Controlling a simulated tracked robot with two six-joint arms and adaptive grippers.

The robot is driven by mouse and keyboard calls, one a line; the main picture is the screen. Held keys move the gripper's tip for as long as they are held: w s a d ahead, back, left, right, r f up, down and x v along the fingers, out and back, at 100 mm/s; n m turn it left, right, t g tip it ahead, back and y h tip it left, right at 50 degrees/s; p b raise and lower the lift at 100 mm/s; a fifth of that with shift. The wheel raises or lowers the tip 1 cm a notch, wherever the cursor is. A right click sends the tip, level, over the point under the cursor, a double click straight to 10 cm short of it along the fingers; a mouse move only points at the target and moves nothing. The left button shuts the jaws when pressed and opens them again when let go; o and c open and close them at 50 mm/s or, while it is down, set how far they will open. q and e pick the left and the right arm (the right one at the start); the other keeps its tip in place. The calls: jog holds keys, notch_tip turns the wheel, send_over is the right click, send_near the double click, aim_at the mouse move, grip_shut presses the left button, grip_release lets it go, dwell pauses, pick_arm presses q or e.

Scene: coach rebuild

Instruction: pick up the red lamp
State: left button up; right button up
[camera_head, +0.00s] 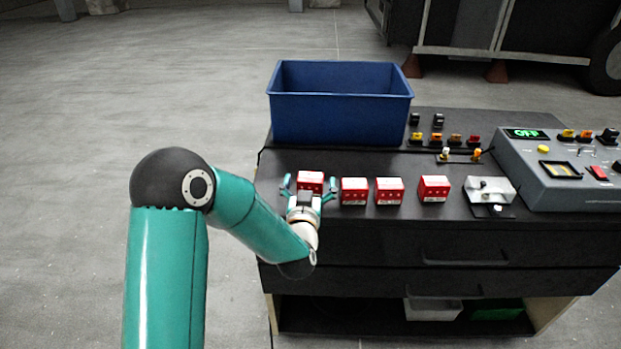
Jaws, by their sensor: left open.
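My left gripper (309,186) is open at the left front of the black bench. Its two teal fingers stand on either side of a red box-shaped block (311,178), with gaps visible between them and it. The gripper hides the block's lower front. A small red-topped piece (473,140), which may be the red lamp, sits at the right end of a row of small coloured pieces further back on the bench. My left gripper is well to the left of it and nearer to me. My right gripper is not in view.
More red blocks (354,191) stand in a row to the right on the bench (400,240). A blue bin (340,115) stands behind my gripper. A grey control panel (560,180) with an "OFF" display is at the right. The floor at left is clear.

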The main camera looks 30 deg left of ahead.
pick_arm(q)
jog(key=shift+w+a+f, duration=0.1)
jog(key=shift+w+a, duration=0.2)
jog(key=shift+w, duration=0.35)
jog(key=c, duration=1.2)
jog(key=shift+c, duration=0.6)
